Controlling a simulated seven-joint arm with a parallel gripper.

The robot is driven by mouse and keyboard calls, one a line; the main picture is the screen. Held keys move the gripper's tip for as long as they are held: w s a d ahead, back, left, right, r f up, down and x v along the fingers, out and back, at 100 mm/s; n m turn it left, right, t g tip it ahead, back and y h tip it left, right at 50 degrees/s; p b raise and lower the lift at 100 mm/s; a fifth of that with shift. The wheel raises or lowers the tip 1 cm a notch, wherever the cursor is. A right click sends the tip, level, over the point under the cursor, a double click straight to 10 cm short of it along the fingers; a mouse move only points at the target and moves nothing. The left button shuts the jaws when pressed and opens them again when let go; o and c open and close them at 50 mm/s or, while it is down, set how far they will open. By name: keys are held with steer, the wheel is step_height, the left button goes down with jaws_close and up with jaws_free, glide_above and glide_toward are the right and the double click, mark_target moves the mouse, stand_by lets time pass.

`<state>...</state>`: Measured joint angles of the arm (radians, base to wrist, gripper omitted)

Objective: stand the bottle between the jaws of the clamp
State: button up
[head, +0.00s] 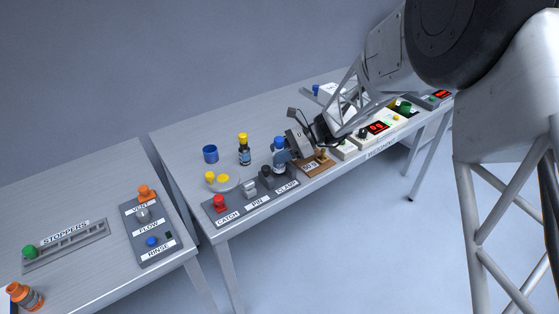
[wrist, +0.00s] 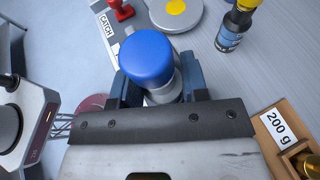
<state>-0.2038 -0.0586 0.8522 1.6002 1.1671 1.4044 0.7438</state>
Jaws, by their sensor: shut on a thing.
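My gripper (head: 287,155) is shut on a blue-capped bottle (head: 279,143) above the front part of the bench. In the wrist view the bottle's round blue cap (wrist: 147,57) faces the camera, and its grey body sits between my dark blue fingers (wrist: 158,88). The bottle looks roughly upright; its base is hidden, so I cannot tell whether it touches anything. The CLAMP label (head: 287,186) is on the control strip at the bench's front edge, by a dark knob (head: 265,172). I cannot make out the clamp's jaws.
A yellow-capped dark bottle (head: 244,152) and a blue cup (head: 210,153) stand behind. A wooden 200 g weight block (head: 318,166) is close on the right. Free bench lies at the back.

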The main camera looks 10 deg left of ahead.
steer(key=shift+f, duration=1.65)
steer(key=shift+f, duration=0.2)
steer(key=o, duration=1)
steer(key=shift+r, duration=0.15)
steer(key=shift+d+r, duration=0.1)
steer(key=shift+d, duration=0.05)
steer(key=v, duration=1.1)
steer(key=shift+w+d+r, duration=0.1)
steer(key=shift+w+d, duration=0.1)
steer(key=shift+d, duration=0.1)
